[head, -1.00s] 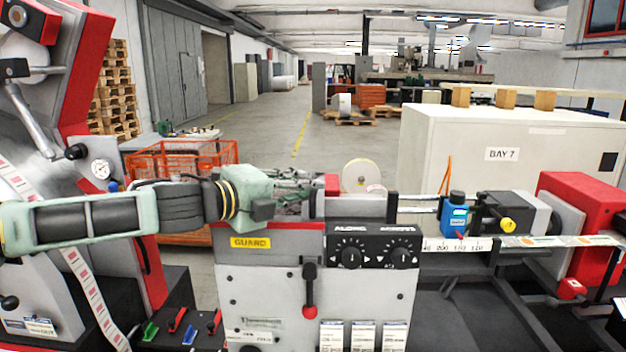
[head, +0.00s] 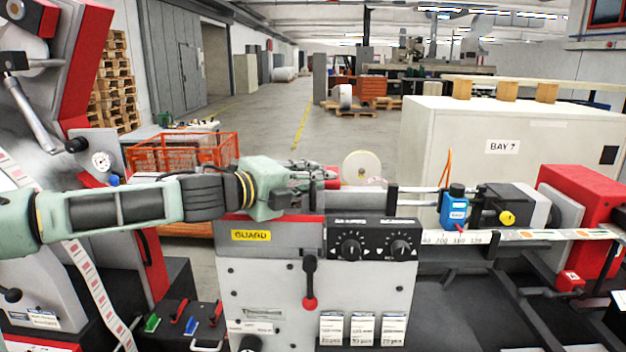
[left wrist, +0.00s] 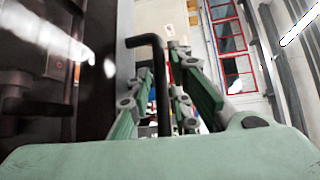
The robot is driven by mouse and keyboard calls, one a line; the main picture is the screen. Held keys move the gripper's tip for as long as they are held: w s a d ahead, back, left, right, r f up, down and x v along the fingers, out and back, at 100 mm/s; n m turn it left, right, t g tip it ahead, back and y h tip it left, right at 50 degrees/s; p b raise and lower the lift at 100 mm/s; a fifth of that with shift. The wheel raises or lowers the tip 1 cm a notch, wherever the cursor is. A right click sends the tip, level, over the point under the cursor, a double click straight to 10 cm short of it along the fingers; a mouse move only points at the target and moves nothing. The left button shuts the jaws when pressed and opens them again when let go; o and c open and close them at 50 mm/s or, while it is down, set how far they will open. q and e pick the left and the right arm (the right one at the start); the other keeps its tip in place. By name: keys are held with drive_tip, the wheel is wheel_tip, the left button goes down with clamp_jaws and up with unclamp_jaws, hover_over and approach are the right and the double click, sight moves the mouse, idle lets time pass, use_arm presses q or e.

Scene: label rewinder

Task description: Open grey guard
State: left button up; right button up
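A yellow GUARD label (head: 250,236) marks the upper left of the machine's grey front panel (head: 275,275). A dark grey plate (head: 357,202) stands above the panel's top edge; I cannot tell whether it is the guard itself. My left gripper (head: 308,173) reaches in from the left, above and behind the label, its fingers partly hidden by its own wrist. In the left wrist view, a bent black bar (left wrist: 159,85) stands between its green fingers, which look spread. I cannot tell whether either finger touches the bar. My right gripper is not in view.
Two black knobs and a red-tipped lever (head: 310,285) are on the front panel. A blue sensor (head: 454,208) stands to the right over the printed web (head: 515,236). A red-framed machine is at the left, with an orange basket (head: 185,153) behind.

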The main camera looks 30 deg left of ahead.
use_arm(q)
clamp_jaws()
idle(0.3)
